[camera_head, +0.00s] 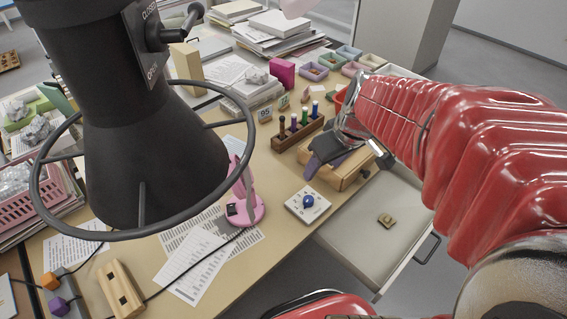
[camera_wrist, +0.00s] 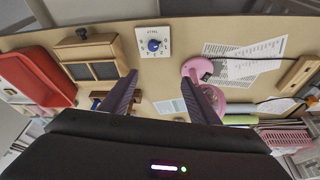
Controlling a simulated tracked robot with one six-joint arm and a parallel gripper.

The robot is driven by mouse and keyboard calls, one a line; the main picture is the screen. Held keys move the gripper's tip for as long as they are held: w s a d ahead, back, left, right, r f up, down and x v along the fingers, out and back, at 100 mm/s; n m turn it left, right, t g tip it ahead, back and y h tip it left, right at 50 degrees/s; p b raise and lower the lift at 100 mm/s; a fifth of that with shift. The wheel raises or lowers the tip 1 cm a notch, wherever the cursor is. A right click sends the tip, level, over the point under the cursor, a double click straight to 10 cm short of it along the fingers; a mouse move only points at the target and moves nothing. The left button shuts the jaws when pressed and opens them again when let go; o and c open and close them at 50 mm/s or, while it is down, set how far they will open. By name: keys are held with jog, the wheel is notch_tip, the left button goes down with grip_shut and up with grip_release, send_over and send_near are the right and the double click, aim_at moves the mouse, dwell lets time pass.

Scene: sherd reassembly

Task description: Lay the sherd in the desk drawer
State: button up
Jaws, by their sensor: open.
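The desk drawer (camera_head: 345,232) is pulled open at the right of the desk in the head view. A small tan-brown piece (camera_head: 387,220) lies flat on its bottom, apart from the walls; it may be the sherd, but it is too small to tell. My gripper (camera_head: 324,150) is in front of a wooden box at the desk's right side, above and behind the drawer. In the wrist view its two dark purple fingers (camera_wrist: 160,98) are spread apart with nothing between them. The drawer does not show clearly in the wrist view.
The wooden box (camera_head: 348,172), a white dial plate with a blue knob (camera_head: 307,202) and a pink lamp (camera_head: 246,208) stand near my gripper. A rack of coloured pegs (camera_head: 296,134) is behind. The drawer's bottom is mostly bare.

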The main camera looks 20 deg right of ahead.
jog(key=s+a+r+m+t, duration=0.1)
jog(key=s+a+r+m, duration=0.1)
jog(key=s+a+r, duration=0.3)
jog(key=s+a, duration=0.4)
jog(key=a, duration=0.1)
jog(key=shift+a+r+t+h, duration=0.3)
jog(key=shift+a+r, duration=0.1)
jog(key=shift+s, duration=0.1)
jog(key=shift+c, duration=0.5)
